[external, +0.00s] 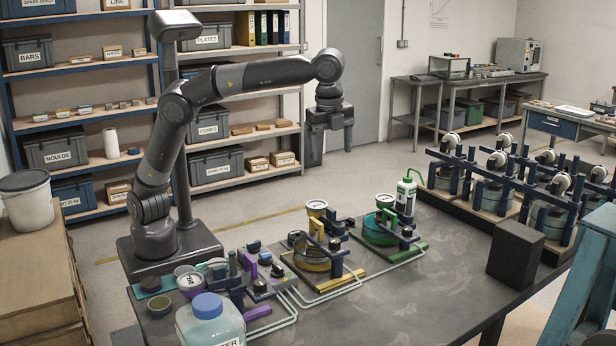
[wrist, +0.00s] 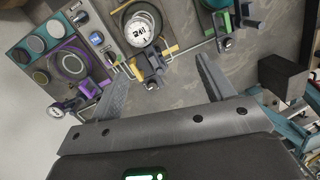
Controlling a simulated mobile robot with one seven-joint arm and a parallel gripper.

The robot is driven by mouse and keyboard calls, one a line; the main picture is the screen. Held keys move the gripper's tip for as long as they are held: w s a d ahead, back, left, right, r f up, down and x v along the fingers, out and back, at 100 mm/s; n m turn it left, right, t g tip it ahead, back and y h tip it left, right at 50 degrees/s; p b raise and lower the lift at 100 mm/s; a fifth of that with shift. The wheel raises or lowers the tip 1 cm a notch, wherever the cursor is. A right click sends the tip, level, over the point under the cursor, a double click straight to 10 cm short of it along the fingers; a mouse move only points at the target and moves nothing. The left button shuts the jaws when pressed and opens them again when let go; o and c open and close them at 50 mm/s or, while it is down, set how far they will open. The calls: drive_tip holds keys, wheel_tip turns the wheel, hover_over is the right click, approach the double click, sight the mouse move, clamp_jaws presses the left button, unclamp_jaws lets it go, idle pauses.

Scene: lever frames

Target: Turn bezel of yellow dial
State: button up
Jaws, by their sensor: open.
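The yellow dial (external: 317,207) has a gold rim and a pale face tilted upward. It stands on the middle station, above a yellow round base (external: 312,258). In the wrist view, its white round face (wrist: 139,31) with dark markings shows near the top, beside a yellow bracket. My gripper (external: 331,148) is open and empty, high above and behind the bench, well apart from the dial. In the wrist view, the two fingers (wrist: 161,66) are spread wide with nothing between them. Part of the dial's rim is hard to make out there.
A green station (external: 380,228) with a white bottle (external: 406,194) stands right of the yellow one. A purple station (external: 245,265) is at the left, with a large jar (external: 210,322) in front. A dark block (external: 515,253) stands at the right. The bench's front middle is bare.

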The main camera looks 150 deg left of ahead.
wheel_tip(320, 180, up, 7)
drive_tip(key=n+t+h, duration=0.1)
hover_over(317, 204)
wheel_tip(317, 204, down, 22)
drive_tip(key=shift+r, duration=0.1)
idle(0.3)
drive_tip(key=shift+c, duration=0.2)
drive_tip(key=c, duration=0.9)
drive_tip(key=shift+c, duration=0.2)
